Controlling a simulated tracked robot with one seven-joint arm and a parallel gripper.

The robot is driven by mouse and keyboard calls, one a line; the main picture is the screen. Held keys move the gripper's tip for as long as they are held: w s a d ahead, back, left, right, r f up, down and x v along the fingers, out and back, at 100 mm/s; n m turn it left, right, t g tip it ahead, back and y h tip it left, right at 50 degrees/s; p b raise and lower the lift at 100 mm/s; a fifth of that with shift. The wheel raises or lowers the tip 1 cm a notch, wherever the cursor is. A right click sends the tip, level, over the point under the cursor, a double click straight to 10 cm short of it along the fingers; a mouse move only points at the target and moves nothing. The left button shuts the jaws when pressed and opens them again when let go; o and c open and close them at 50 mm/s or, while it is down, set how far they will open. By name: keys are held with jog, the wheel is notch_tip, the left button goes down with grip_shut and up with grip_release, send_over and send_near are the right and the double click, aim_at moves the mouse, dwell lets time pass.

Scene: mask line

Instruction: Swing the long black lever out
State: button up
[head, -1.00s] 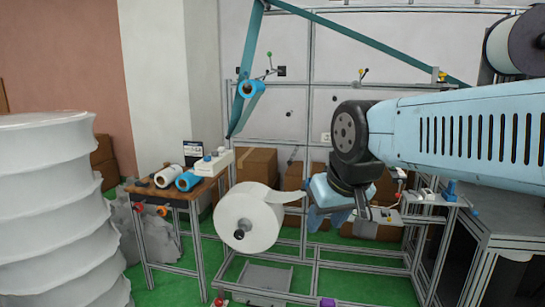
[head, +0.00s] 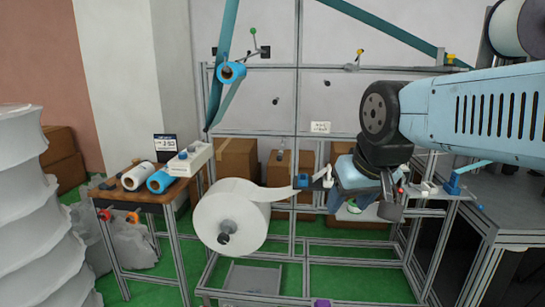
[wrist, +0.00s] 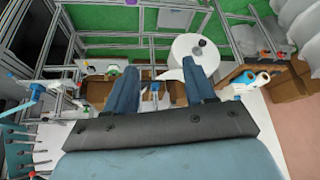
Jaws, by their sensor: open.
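I cannot pick out a long black lever with certainty. In the head view, a thin lever with a green knob (head: 253,32) and a lever with a yellow knob (head: 360,52) stand on the upper frame, both far from my gripper. My gripper (head: 337,203) hangs at the right of the white roll, over the metal frame. In the wrist view, its two blue fingers (wrist: 160,70) are spread apart with nothing held between them. A small blue-tipped fitting (wrist: 155,88) shows beyond the gap. The arm hides part of the frame behind it.
A large white roll (head: 232,217) sits on the frame, its strip leading right to a blue clip (head: 302,181). A wooden table (head: 150,202) with small rolls stands left. White stacked material (head: 40,210) fills the left edge. A grey cabinet (head: 508,210) stands right. Green floor lies between.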

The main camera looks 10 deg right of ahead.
jog(key=w+f+n+t, duration=0.2)
jog(key=w+t, duration=0.7)
jog(key=w, duration=3)
jog(key=w+f+t, duration=0.4)
jog(key=w+f, duration=0.2)
jog(key=f, duration=0.3)
jog(key=w+f+t, duration=0.4)
jog(key=w+f, duration=0.2)
jog(key=f, duration=0.2)
jog(key=x, duration=1.3)
jog(key=shift+w+f+h, duration=0.2)
jog(key=shift+h, duration=0.2)
jog(key=shift+d, duration=0.1)
